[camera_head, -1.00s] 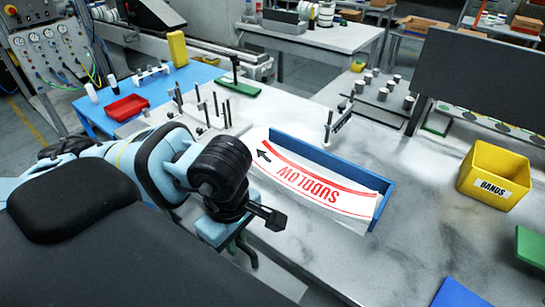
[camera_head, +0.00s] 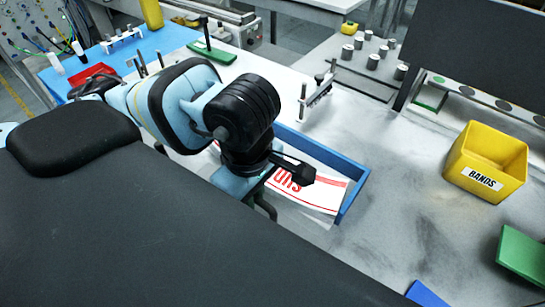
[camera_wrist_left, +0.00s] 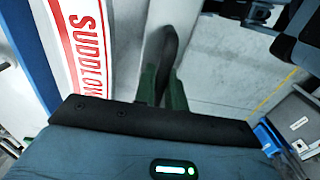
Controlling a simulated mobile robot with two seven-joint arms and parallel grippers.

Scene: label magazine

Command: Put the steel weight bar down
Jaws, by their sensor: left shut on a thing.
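My left gripper (camera_head: 265,205) is over the near side of the label stack, its fingers mostly hidden by my wrist. In the left wrist view its green fingers (camera_wrist_left: 163,88) are shut on a dark, narrow thing, which I take to be the steel weight bar (camera_wrist_left: 168,48). The bar's far end and its contact with anything are unclear. White labels (camera_head: 322,190) with red print lie against a blue tray wall (camera_head: 330,158); they also show in the left wrist view (camera_wrist_left: 100,40), left of the fingers. My right gripper is not in view.
A yellow BANDS bin (camera_head: 485,160) stands at the right, with a green block (camera_head: 522,253) nearer. A small metal stand (camera_head: 318,92) is behind the tray. The grey tabletop (camera_head: 400,200) between tray and bin is clear.

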